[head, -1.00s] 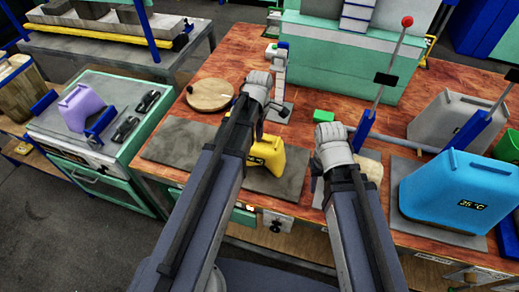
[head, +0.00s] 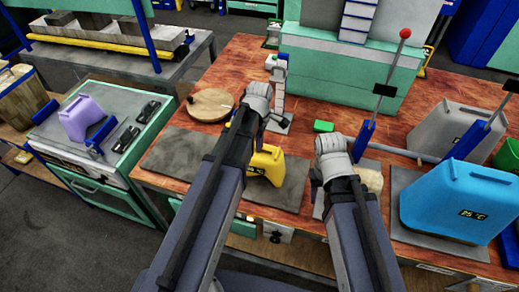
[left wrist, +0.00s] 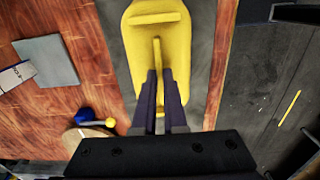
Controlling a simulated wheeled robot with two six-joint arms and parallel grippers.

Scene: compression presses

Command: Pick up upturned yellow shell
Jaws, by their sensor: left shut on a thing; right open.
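The yellow shell (head: 266,163) is over the grey mat on the wooden bench, partly hidden behind my left arm in the head view. In the left wrist view the shell (left wrist: 157,45) fills the top middle, with a raised rib running down its centre. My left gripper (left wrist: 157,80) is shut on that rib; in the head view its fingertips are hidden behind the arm. I cannot tell whether the shell touches the mat. My right gripper (head: 334,155) is over the right part of the bench, apart from the shell; its fingers are mostly hidden by its wrist.
A blue container (head: 456,195) stands on a mat at the right, a grey one (head: 445,132) behind it. A green block (head: 323,126) and a round wooden disc (head: 211,104) lie on the bench. A purple shell (head: 82,118) sits on the left cabinet.

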